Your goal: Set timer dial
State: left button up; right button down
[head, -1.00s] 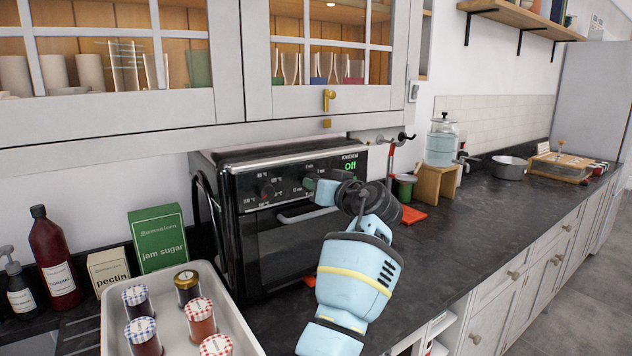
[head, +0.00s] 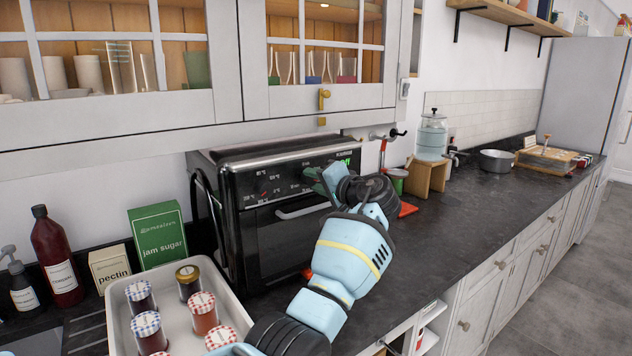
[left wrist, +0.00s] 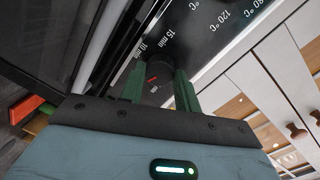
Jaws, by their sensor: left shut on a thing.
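The black toaster oven (head: 262,190) stands on the dark counter, with white-marked knobs on its upper front panel. My left gripper (head: 318,179) reaches the right part of that panel. In the left wrist view its two green fingers (left wrist: 160,84) are shut on the sides of the timer dial (left wrist: 157,76), a dark knob with a red mark. Markings of 10 min and 15 min show beside the dial. In the head view the gripper hides the dial. My right gripper is out of view.
A white tray of jars (head: 122,308) stands in front left of the oven, near the jam sugar box (head: 160,237). A glazed cabinet (head: 110,110) hangs above. The counter right of my arm (head: 450,225) is clear.

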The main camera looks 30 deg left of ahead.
pick_arm(q)
jog(key=shift+r+m, duration=0.1)
jog(key=shift+m, duration=0.6)
jog(key=o, duration=1)
jog(key=shift+c, duration=0.2)
jog(key=v, duration=0.7)
jog(key=shift+d, duration=0.45)
